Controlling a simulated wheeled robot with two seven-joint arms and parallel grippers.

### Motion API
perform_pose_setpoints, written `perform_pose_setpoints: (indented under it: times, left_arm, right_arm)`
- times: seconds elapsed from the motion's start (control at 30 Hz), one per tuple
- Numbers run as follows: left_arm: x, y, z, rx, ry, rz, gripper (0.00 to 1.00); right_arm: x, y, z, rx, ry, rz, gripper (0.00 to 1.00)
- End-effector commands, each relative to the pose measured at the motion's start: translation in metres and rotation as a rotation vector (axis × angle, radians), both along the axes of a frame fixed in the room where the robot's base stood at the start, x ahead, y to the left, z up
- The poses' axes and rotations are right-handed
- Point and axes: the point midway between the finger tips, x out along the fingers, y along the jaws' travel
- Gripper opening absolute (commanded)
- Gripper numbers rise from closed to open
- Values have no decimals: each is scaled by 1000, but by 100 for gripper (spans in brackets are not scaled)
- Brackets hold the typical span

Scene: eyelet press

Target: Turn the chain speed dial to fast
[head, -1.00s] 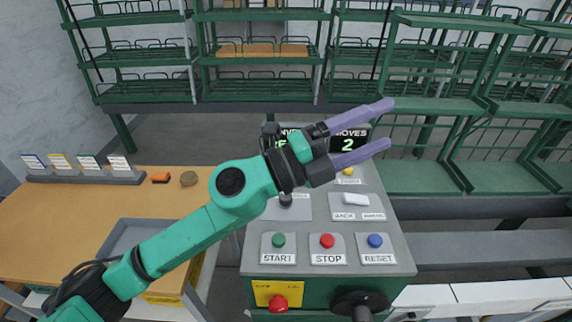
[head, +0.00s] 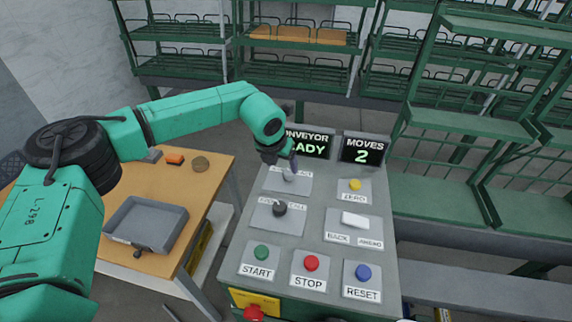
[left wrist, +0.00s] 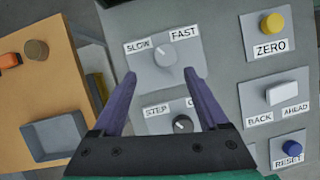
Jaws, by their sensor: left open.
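The chain speed dial (left wrist: 165,55) is a round light grey knob on a grey plate in the left wrist view. A SLOW label (left wrist: 138,46) is at its upper left and a FAST label (left wrist: 184,33) at its upper right. I cannot tell clearly which way the knob points. My left gripper (left wrist: 160,75) is open, its purple fingers on either side of the knob's lower edge in the picture; contact is unclear. In the head view my left gripper (head: 288,165) hangs over the upper left plate, partly hiding the dial. My right gripper is not in view.
A black knob (head: 280,208) is just below the dial on the panel (head: 325,265). START (head: 261,252), STOP (head: 311,263) and RESET (head: 363,272) buttons line the front. Screens stand behind, reading MOVES 2 (head: 367,150). A grey tray (head: 147,224) is on the left table.

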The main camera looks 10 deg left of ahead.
Motion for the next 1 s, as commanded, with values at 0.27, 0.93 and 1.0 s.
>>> perform_pose_setpoints:
  times: [0.27, 0.93, 1.0]
  left_arm:
    - [19, -5, -43, -1, 0, -2, 77]
    - [20, -5, -47, -4, -2, -6, 0]
    - [20, -5, -47, -4, -2, -12, 0]
  right_arm:
    - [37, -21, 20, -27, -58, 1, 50]
    - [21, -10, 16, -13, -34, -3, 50]
    - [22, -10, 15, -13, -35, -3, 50]
